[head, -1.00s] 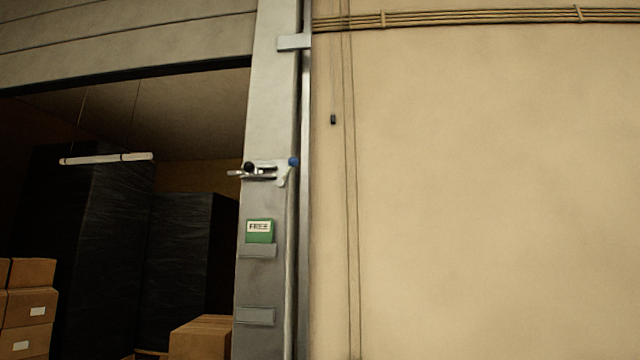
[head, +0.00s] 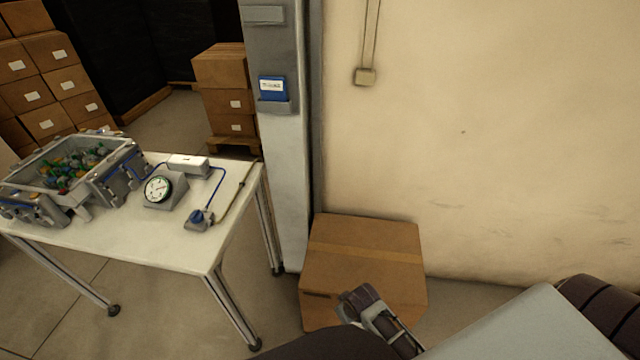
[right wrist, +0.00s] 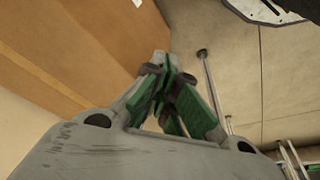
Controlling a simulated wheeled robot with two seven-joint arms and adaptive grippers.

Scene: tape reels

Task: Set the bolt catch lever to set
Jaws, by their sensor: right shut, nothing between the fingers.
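The bolt catch lever is out of view in both current frames; the head view now shows only the lower part of the grey door post (head: 282,170). My right gripper (right wrist: 163,85) is shut and empty, its green-padded fingers together in the right wrist view. A cardboard box shows close behind it at left and the floor at right. In the head view, part of my right arm reaches in from the bottom, in front of the box. My left gripper is not in view.
A white table (head: 205,245) at left carries a grey crate (head: 120,165) of colourful pieces, a dial gauge (head: 160,188) and a blue-handled device (head: 198,218). The cardboard box (head: 365,250) stands by the post and wall. A blue card (head: 272,87) sits in a post holder.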

